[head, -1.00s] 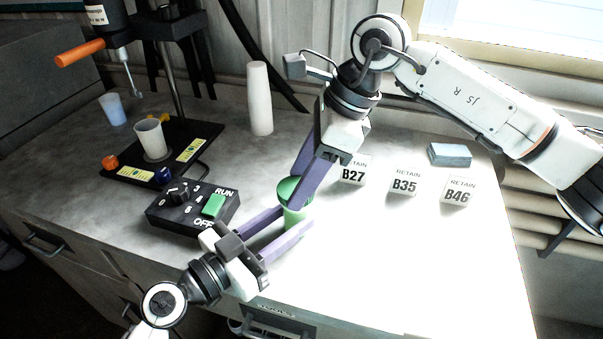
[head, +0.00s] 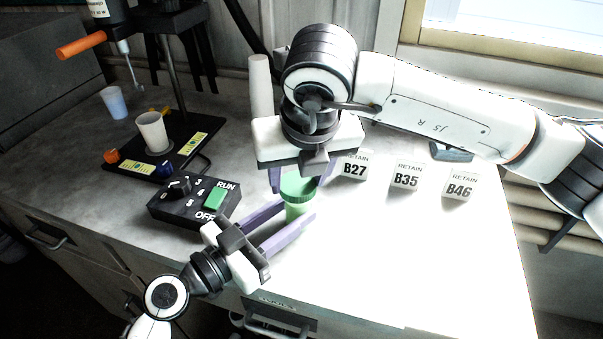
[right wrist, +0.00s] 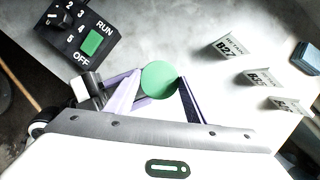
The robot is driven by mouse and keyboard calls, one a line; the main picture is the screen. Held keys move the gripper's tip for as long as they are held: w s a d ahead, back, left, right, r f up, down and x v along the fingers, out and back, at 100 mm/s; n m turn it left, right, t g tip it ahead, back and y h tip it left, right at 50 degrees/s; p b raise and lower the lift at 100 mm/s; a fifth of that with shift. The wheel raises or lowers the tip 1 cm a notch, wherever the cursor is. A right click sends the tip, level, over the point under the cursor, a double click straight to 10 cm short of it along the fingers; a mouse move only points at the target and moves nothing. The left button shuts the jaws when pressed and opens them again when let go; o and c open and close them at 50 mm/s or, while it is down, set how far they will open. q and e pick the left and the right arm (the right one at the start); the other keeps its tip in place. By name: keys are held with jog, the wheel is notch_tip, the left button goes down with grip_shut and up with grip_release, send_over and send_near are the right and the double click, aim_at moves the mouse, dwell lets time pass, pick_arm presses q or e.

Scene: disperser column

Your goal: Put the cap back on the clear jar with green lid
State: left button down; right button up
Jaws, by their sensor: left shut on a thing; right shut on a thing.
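The clear jar (head: 296,212) looks greenish and stands upright near the front of the bench. Its green lid (head: 298,186) sits at the jar's mouth; I cannot tell whether it is threaded on. My left gripper (head: 291,225) is shut on the jar from the front left, one finger on each side. My right gripper (head: 299,183) reaches down from above and is shut on the lid. In the right wrist view the round lid (right wrist: 160,80) shows from above between the purple fingers and hides the jar below it.
A black control box (head: 194,202) with a green switch is left of the jar. Behind it stand a disperser base (head: 185,150) with a cup (head: 152,132) and a white cup stack (head: 260,88).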

jog(key=m+h, duration=0.1)
jog(key=m, duration=0.1)
jog(key=m+h, duration=0.1)
jog(key=m, duration=0.2)
jog(key=a+m, duration=0.1)
jog(key=m, duration=0.1)
jog(key=shift+h, duration=0.4)
jog(key=m+h, duration=0.1)
jog(key=m, duration=0.1)
jog(key=m+g, duration=0.1)
jog(key=m, duration=0.2)
jog(key=shift+w+a+m+h, duration=0.1)
jog(key=shift+w+m+h, duration=0.05)
jog(key=shift+m+h, duration=0.2)
jog(key=m+g, duration=0.1)
jog(key=m, duration=0.1)
jog(key=m+g, duration=0.1)
jog(key=m, duration=0.1)
jog(key=m+g+h, duration=0.1)
jog(key=m, duration=0.1)
jog(key=shift+w+m, duration=0.25)
jog(key=m+g, duration=0.1)
jog(key=m, duration=0.4)
jog(key=shift+w+g, duration=0.15)
jog(key=shift+g, duration=0.25)
jog(key=o, duration=1)
